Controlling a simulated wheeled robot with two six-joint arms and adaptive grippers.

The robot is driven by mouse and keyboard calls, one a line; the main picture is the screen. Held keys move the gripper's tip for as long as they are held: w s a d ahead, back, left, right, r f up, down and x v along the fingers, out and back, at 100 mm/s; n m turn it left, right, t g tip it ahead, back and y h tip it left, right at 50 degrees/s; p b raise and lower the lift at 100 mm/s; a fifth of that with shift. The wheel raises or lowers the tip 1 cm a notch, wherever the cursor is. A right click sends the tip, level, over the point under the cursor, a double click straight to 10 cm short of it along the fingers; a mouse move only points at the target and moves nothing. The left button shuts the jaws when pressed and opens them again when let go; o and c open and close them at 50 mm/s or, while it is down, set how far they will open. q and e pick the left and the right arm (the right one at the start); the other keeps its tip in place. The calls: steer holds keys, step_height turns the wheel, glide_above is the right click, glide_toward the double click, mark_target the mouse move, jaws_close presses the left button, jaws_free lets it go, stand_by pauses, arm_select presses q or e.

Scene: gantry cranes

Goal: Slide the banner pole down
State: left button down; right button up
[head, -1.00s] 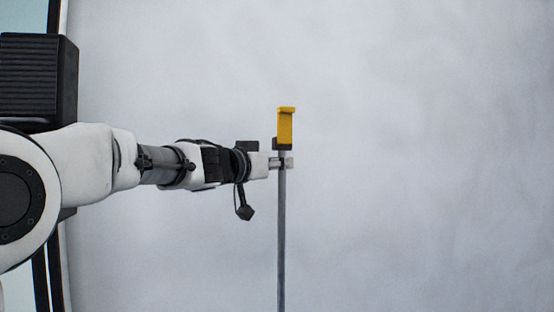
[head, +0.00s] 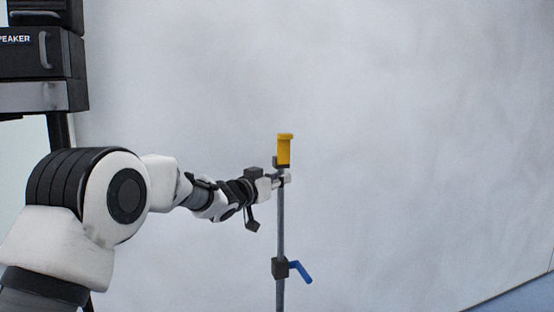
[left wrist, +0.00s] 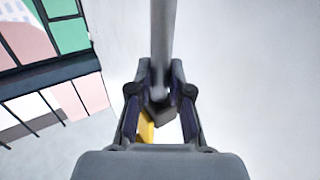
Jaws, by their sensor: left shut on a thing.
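The banner pole (head: 281,222) is a thin grey upright pole in the head view. A yellow bracket (head: 284,149) sits at its top, and a dark clamp (head: 280,267) with a blue lever (head: 301,271) is on it lower down. My left gripper (head: 285,180) is shut on the pole just under the yellow bracket, with the arm reaching in from the left. In the left wrist view the grey pole (left wrist: 162,45) runs between the two fingers of the left gripper (left wrist: 160,95). A bit of yellow shows behind the fingers. My right gripper is not in view.
A pale grey wall fills the background. Black equipment boxes (head: 42,60) stand at the upper left. A blue floor edge (head: 520,292) shows at the lower right. The space right of the pole looks clear.

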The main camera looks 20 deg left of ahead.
mark_target(282, 259)
arm_select(q)
step_height(282, 259, down, 20)
steer(key=b, duration=0.8)
steer(key=shift+d+r, duration=0.1)
steer(key=shift+r, duration=0.05)
steer(key=c, duration=1.2)
jaws_free()
steer(key=shift+w, duration=0.1)
steer(key=shift+o, duration=0.6)
steer(key=shift+w+d+f, duration=0.25)
steer(key=shift+w+d, duration=0.05)
steer(key=shift+w, duration=0.15)
steer(key=shift+s+a+r, duration=0.15)
steer(key=shift+s, duration=0.05)
steer(key=v, duration=1.1)
steer(key=shift+s, duration=0.25)
